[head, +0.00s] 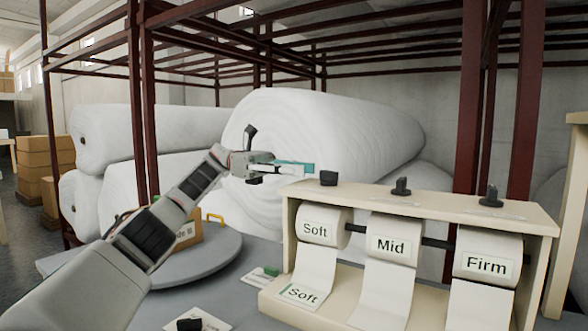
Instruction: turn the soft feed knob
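The soft feed knob (328,178) is a small black knob on the top left of the cream dispenser (420,205), above the roll labelled Soft (322,227). My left gripper (304,168) is just left of this knob and a little higher, its teal-tipped fingers pointing right. A small gap seems to show between the fingertips and the knob. The fingers overlap from this side, so their opening is unclear. The mid knob (401,187) and firm knob (491,196) stand farther right, above rolls labelled Mid (391,245) and Firm (486,266). My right gripper is out of view.
A grey round turntable (205,268) with a cardboard box (187,238) lies under my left arm. A card with a green block (265,272) lies left of the dispenser. Big white wadding rolls (335,140) and dark red rack posts (474,90) stand behind.

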